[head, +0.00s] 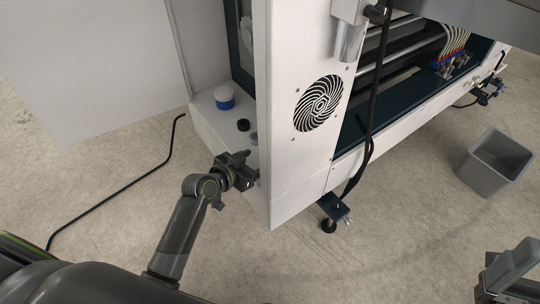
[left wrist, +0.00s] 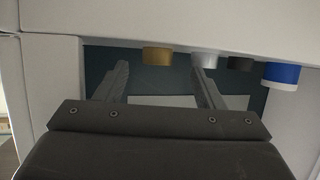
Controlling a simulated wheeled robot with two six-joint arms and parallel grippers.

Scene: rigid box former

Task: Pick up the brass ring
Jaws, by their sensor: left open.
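The brass ring (left wrist: 157,56) shows in the left wrist view as a short gold cylinder at the edge of a white surface. In the head view my left gripper (head: 245,170) is at the lower end of the white machine's ledge, beside the tall white panel. The ring is hidden there.
A silver piece (left wrist: 203,59), a black piece (left wrist: 241,64) and a blue-and-white pot (left wrist: 281,75) stand in a row beside the ring. The white panel (head: 289,190) rises close to the gripper. A grey bin (head: 482,178) and a black cable (head: 130,184) are on the floor.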

